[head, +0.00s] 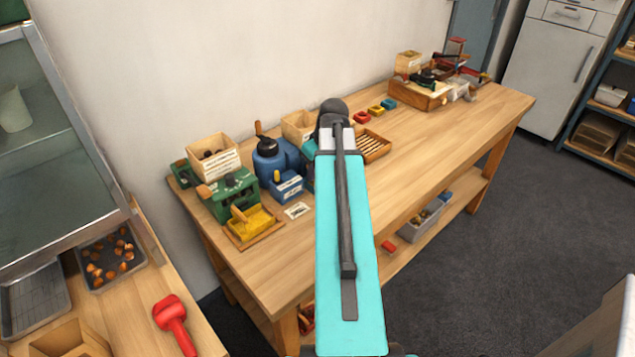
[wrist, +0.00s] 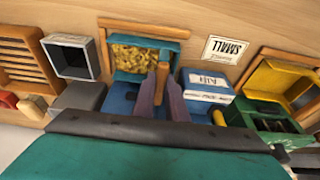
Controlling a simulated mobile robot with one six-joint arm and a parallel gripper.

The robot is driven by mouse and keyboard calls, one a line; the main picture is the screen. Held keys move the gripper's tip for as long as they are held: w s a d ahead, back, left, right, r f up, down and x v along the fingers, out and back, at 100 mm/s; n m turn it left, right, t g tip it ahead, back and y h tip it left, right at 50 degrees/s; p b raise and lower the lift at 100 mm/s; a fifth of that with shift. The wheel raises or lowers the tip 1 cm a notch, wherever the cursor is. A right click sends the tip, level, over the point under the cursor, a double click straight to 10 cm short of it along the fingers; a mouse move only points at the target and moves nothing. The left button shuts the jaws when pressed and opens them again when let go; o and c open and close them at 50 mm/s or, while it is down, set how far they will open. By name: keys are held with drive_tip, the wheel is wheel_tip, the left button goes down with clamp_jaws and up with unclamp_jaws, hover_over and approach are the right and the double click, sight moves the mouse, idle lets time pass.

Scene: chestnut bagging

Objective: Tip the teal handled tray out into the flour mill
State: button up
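The teal tray (wrist: 118,75) holds yellowish crumbs or pieces and has an upright orange-brown handle (wrist: 161,80). It shows in the wrist view, close to a wooden edge piece. My gripper (wrist: 166,78) has its two purple-grey fingers on either side of this handle. Whether they press on it is unclear. In the head view my arm covers most of the tray; a sliver of teal (head: 307,165) shows beside the arm. A blue machine with a black top (head: 270,158) stands at the back left of the bench. I cannot tell which machine is the flour mill.
A green machine (head: 232,190) with a yellow tray (head: 254,222) stands left. A blue labelled box (head: 287,187) is beside the handled tray. A slatted wooden rack (head: 373,146) and a grey open box (wrist: 72,57) are on its other side. The bench's front right is clear.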

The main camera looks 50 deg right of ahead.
clamp_jaws()
drive_tip(key=shift+r+p, duration=1.75)
drive_tip(key=shift+r, duration=0.8)
